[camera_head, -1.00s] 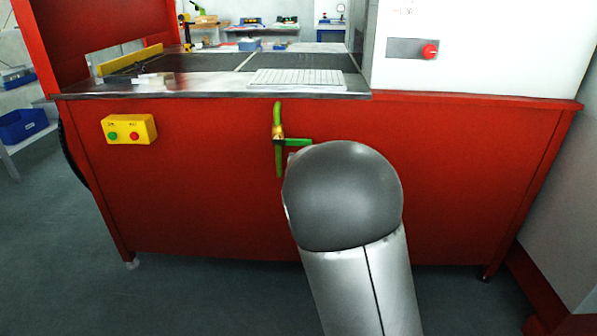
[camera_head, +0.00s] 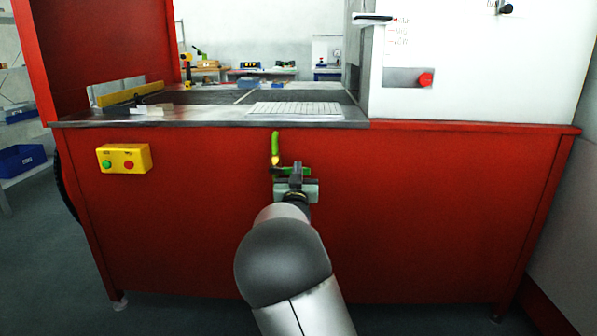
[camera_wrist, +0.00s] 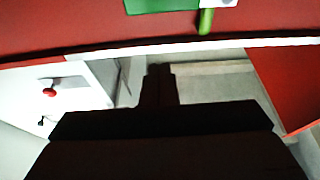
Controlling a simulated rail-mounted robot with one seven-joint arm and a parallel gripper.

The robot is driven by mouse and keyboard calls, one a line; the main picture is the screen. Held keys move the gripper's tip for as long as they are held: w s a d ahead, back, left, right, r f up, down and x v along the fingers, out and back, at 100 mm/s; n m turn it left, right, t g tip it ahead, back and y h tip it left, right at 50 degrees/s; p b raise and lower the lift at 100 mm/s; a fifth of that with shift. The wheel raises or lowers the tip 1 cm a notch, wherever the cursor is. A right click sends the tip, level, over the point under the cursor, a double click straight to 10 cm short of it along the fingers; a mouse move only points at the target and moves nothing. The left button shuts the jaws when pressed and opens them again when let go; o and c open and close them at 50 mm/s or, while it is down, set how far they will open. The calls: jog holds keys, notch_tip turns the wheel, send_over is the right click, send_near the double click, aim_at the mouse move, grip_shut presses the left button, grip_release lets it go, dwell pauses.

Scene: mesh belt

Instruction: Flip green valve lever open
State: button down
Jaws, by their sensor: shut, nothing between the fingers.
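The green valve lever (camera_head: 303,170) juts out to the right from a brass-coloured valve body on the red front panel. In the wrist view, my dark fingers (camera_wrist: 160,72) are together, below a green flat piece (camera_wrist: 148,5) and the green pipe (camera_wrist: 205,20) at the top edge.
The red panel (camera_head: 420,220) is clear to the right. A yellow button box (camera_head: 124,158) with green and red buttons is at left. Above is a metal table edge (camera_head: 210,121) with a white mesh (camera_head: 296,108), and a white cabinet with a red knob (camera_head: 426,79).

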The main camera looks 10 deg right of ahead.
aim_at(290, 169)
jog(key=w+d+f+b, duration=0.1)
jog(key=w+f+b, duration=0.1)
jog(key=w, duration=0.3)
jog(key=shift+w, duration=0.4)
jog(key=shift+f, duration=0.1)
